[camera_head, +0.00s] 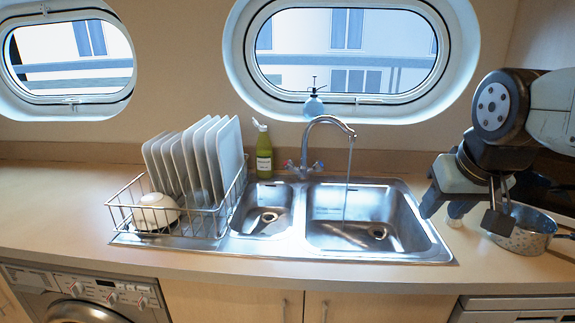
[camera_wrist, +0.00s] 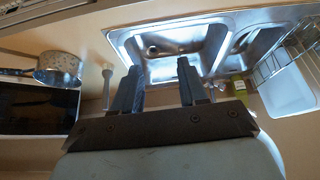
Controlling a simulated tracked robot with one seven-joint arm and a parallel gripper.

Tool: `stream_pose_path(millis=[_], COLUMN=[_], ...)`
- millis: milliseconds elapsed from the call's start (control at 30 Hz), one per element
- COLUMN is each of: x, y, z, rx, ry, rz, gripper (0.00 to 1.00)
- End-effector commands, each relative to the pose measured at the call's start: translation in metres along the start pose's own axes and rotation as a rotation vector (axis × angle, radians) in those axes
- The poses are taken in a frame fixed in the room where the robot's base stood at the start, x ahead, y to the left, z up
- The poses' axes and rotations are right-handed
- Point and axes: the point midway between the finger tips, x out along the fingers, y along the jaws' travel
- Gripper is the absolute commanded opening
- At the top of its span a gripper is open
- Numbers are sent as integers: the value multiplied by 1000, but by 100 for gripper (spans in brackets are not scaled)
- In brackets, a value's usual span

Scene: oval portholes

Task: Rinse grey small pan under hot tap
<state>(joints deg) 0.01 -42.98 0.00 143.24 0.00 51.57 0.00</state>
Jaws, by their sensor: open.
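The grey small pan (camera_head: 527,240) stands on the counter right of the sink, its handle pointing to the right edge. It also shows at the left of the wrist view (camera_wrist: 62,76). My gripper (camera_head: 462,207) is open and empty, above the counter between the sink and the pan, partly covering the pan in the head view. In the wrist view its two fingers (camera_wrist: 158,85) are spread in front of the sink. The tap (camera_head: 326,122) runs a thin stream of water into the right basin (camera_head: 350,205).
A dish rack (camera_head: 180,222) with upright white plates (camera_head: 195,160) and a white bowl (camera_head: 157,210) stands left of the sink. A green bottle (camera_head: 263,150) is behind it. A pale upright object (camera_wrist: 107,85) stands between sink and pan. A dark panel (camera_wrist: 38,108) lies near the pan.

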Motion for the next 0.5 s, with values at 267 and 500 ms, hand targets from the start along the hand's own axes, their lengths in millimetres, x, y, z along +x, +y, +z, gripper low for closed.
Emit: stream_pose_path(millis=[267,500], x=[-2,-2], y=[-1,-7], z=[-11,-77], rx=[-23,-170], ry=[-3,-24], rz=[-2,-10], gripper=[61,72])
